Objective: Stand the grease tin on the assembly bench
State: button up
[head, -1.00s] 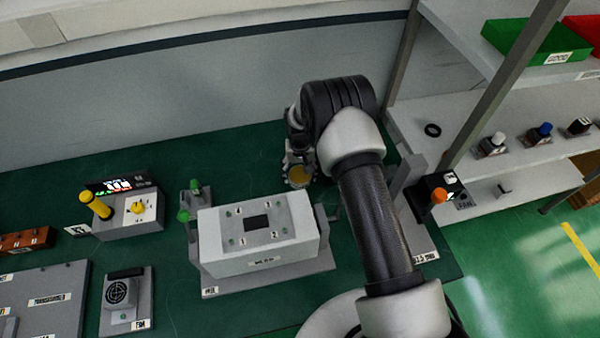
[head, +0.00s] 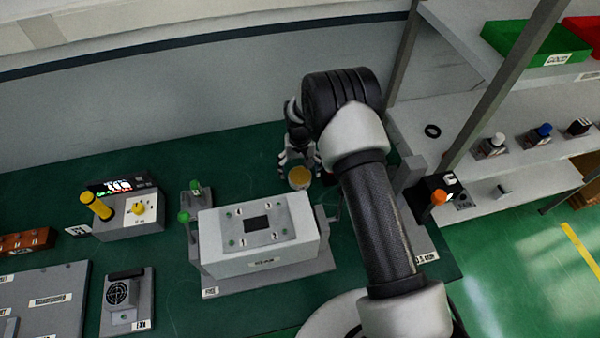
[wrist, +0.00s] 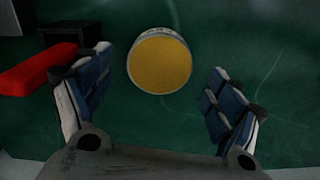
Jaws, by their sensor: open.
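The grease tin (head: 299,178) is a short round tin with a yellow-orange top. It stands upright on the green top of the assembly bench (head: 250,158), behind the white housing. In the wrist view the tin (wrist: 160,64) lies ahead of and between the fingers, with its top facing the camera. My gripper (head: 299,160) is just behind the tin in the head view. In the wrist view my gripper (wrist: 160,100) has its blue-padded fingers spread wide, with green bench showing between them and the tin. It is open and empty.
The white housing (head: 290,215) in its grey fixture stands just in front of the tin. A red bar (wrist: 35,72) and a dark block lie left of the fingers in the wrist view. Shelving (head: 460,110) stands at the right. Bench to the left of the tin is clear.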

notch_tip(320, 180, up, 10)
notch_tip(320, 180, up, 15)
jog(key=t, duration=0.1)
send_over(300, 175)
jog(key=s+d, duration=0.4)
jog(key=s+d+r+t, duration=0.1)
jog(key=s+d+r, duration=0.3)
jog(key=s+r, duration=0.6)
jog(key=s+d+r+t, duration=0.1)
jog(key=s+d+r, duration=0.1)
jog(key=s, duration=0.8)
jog(key=s+d+r+t, duration=0.1)
jog(key=s+d+r, duration=0.1)
jog(key=s, duration=0.9)
jog(key=shift+r+t+p, duration=0.25)
jog(key=shift+t+p, duration=0.05)
jog(key=shift+p, duration=0.05)
